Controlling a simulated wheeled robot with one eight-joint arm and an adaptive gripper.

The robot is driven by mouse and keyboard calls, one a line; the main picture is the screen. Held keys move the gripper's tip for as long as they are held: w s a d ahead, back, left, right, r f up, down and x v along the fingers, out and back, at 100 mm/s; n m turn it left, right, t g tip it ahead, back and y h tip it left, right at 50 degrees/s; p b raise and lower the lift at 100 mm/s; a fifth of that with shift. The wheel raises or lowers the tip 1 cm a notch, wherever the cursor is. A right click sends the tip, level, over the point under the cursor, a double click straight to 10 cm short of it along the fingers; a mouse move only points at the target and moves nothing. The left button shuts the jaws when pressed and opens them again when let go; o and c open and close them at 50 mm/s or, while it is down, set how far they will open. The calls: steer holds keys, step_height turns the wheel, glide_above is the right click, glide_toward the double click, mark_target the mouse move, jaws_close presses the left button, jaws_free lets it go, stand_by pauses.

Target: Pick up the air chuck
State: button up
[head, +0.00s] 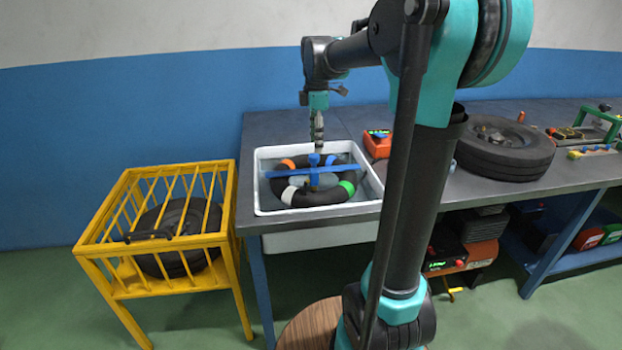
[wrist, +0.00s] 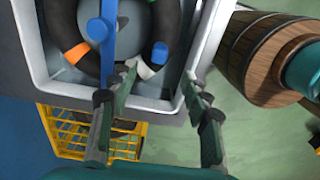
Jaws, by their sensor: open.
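I cannot make out the air chuck for certain in either view. My gripper (head: 318,148) hangs pointing down over the white basin (head: 262,190) on the bench. In the wrist view, my gripper (wrist: 160,82) is open, with its two fingers apart and nothing between them. Its fingers show over the basin's rim there. In the basin lies a black ring-shaped tube (head: 325,196) with orange, white, green and blue bands. A blue bar (head: 285,173) with an upright centre piece crosses it.
A yellow cage (head: 105,243) holding a tyre stands left of the bench (head: 350,122). An orange box (head: 377,143) sits right of the basin. Farther right are a tyre (head: 508,155) with small items in it and a green-framed tool (head: 597,125). My arm hides part of the bench.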

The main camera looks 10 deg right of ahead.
mark_target(314, 170)
step_height(314, 170, down, 7)
steer(key=shift+f, duration=0.1)
steer(key=shift+a+f, duration=0.15)
steer(key=shift+f, duration=1.15)
steer(key=shift+a+f, duration=0.15)
steer(key=shift+f, duration=1.15)
steer(key=shift+c, duration=0.4)
jaws_close()
step_height(314, 170, up, 20)
